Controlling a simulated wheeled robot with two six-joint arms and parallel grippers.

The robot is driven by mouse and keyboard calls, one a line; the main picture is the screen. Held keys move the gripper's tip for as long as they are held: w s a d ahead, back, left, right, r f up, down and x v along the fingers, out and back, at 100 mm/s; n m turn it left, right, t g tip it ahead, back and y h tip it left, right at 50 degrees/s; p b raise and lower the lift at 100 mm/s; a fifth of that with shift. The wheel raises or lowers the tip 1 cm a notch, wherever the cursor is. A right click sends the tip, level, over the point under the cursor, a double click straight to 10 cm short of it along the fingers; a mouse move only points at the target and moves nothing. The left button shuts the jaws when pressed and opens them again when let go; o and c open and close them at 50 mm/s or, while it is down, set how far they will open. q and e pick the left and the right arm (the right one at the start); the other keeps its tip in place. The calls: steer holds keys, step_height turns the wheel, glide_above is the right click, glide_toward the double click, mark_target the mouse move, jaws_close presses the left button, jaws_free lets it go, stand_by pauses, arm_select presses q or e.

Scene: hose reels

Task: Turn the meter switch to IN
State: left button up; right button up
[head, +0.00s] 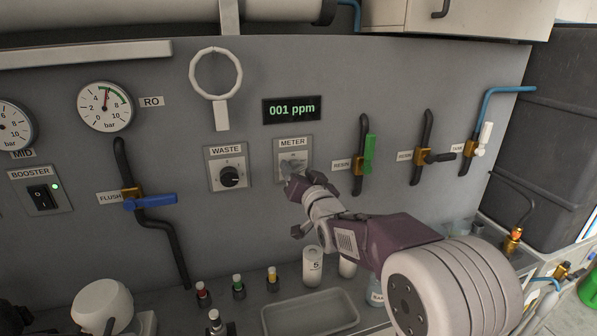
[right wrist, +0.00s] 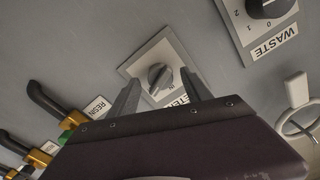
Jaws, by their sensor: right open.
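The meter switch is a grey knob (right wrist: 160,76) on a light square plate, under a METER label (head: 292,142) in the head view. In the right wrist view, part of the label and the word IN show beside the knob. I cannot tell for sure which mark the knob points to. My right gripper (head: 298,186) is in front of the plate and hides much of the knob in the head view. In the right wrist view its two fingers (right wrist: 160,88) are open, one on each side of the knob. Contact cannot be told. My left gripper is not in view.
The waste selector (head: 229,176) is left of the meter plate. A green-handled resin valve (head: 369,154) and other valves stick out to the right. A display (head: 292,109) reads 001 ppm above. A grey tray (head: 310,313) and small bottles stand on the bench below.

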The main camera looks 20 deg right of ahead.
jaws_close()
steer(key=n+b, duration=0.2)
steer(key=n, duration=0.1)
steer(key=shift+f+b, duration=0.15)
steer(key=shift+b, duration=0.15)
steer(key=n+b, duration=0.2)
steer(key=n, duration=0.2)
steer(key=n+b, duration=0.2)
steer(key=n, duration=0.2)
steer(key=shift+a+b, duration=0.1)
steer(key=shift+b, duration=0.25)
steer(key=shift+n+b, duration=0.7)
steer(key=shift+n, duration=0.9)
